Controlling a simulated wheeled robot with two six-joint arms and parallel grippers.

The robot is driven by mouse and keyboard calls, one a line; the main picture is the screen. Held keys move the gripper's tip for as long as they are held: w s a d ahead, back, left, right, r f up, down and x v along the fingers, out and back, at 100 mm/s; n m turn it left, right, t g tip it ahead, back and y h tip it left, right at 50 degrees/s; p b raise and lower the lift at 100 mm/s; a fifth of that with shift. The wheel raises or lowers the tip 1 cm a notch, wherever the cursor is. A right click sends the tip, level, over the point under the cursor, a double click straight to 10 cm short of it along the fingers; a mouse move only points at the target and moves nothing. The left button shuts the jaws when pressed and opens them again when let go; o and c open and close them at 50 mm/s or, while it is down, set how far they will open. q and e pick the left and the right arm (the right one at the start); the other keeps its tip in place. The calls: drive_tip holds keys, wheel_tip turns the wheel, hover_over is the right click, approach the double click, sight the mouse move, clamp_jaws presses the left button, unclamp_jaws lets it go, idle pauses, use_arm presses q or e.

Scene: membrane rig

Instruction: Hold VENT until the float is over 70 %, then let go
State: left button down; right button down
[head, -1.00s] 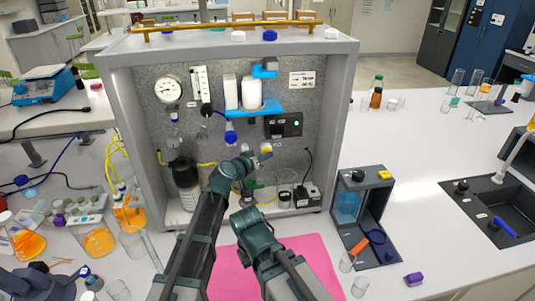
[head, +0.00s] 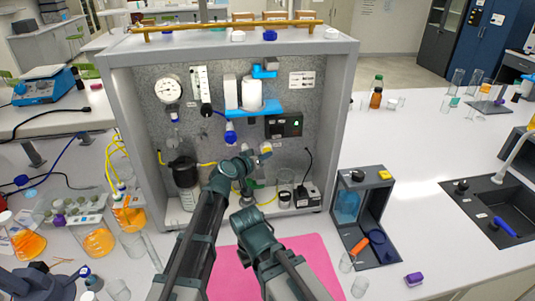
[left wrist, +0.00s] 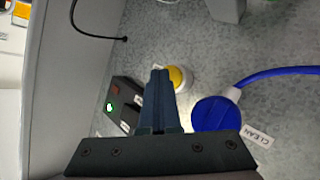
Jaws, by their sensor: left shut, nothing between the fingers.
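In the head view, a yellow button (head: 266,147) sits on the rig's back panel, just beyond the fingertips. The left wrist view shows this button (left wrist: 178,78) with a pale collar, partly hidden behind the fingers. I cannot read a VENT label on it. My left gripper (head: 262,154) is shut and empty, its tips at the button; the closed fingers (left wrist: 160,76) also show in the left wrist view. I cannot tell whether they press it. The narrow upright gauge (head: 205,84) is too small to read its float. My right arm stands at lower centre, its jaws unclear.
A blue fitting (left wrist: 213,113) with a blue hose and a CLEAN label is right beside the fingers. A black box (head: 284,125) with a small light is nearby. A round dial (head: 168,89) is at upper left. A pink mat (head: 290,262) lies in front.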

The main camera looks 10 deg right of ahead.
use_arm(q)
drive_tip(key=shift+s, duration=0.1)
idle(0.8)
drive_tip(key=shift+s, duration=0.8)
drive_tip(key=shift+s, duration=0.15)
drive_tip(key=s, duration=0.4)
drive_tip(key=shift+s, duration=0.4)
